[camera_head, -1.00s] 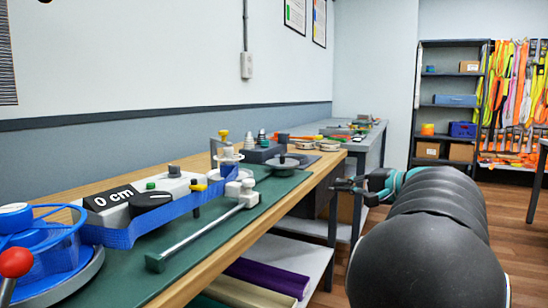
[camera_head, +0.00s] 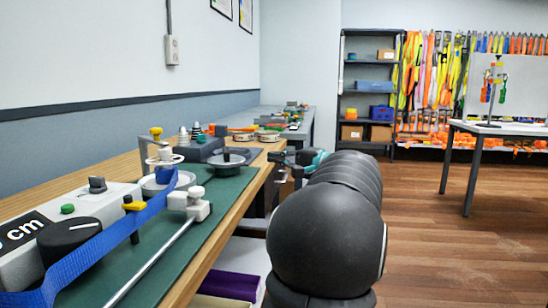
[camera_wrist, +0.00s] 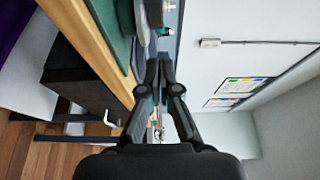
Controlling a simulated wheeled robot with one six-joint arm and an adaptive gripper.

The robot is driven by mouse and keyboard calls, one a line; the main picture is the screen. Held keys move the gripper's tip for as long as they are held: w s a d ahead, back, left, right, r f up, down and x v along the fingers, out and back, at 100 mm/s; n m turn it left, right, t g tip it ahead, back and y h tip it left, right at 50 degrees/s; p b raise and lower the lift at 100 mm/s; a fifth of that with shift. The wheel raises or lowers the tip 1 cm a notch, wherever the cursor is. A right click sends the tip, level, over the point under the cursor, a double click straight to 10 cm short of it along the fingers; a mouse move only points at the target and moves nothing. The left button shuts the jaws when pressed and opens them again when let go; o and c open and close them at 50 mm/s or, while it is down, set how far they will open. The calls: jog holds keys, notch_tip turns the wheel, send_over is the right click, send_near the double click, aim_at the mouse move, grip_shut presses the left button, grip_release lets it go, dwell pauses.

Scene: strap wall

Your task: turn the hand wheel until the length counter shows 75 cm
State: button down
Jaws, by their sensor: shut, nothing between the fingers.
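The length counter (camera_head: 18,236) is cut off by the left edge of the head view; only "cm" and part of a digit show. A dark round wheel with a small upright knob (camera_head: 227,158) stands behind on the green mat; I cannot tell which is the hand wheel. My gripper (camera_head: 300,157) is beyond the bench's right edge, apart from these. In the wrist view my gripper (camera_wrist: 160,68) is shut and empty.
The grey counter housing has a black dial (camera_head: 69,238) and a green button (camera_head: 67,209). A metal rod (camera_head: 150,265) lies along the green mat (camera_head: 215,195). Open wooden floor (camera_head: 450,235) lies to the right, with a table (camera_head: 500,128) and shelves (camera_head: 368,95) behind.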

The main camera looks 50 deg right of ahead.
jog(key=w, duration=0.4)
jog(key=w+a, duration=0.1)
jog(key=w, duration=0.2)
jog(key=shift+p, duration=0.35)
jog(key=shift+w+a, duration=1.1)
jog(key=shift+w, duration=0.05)
jog(key=shift+w+a, duration=0.35)
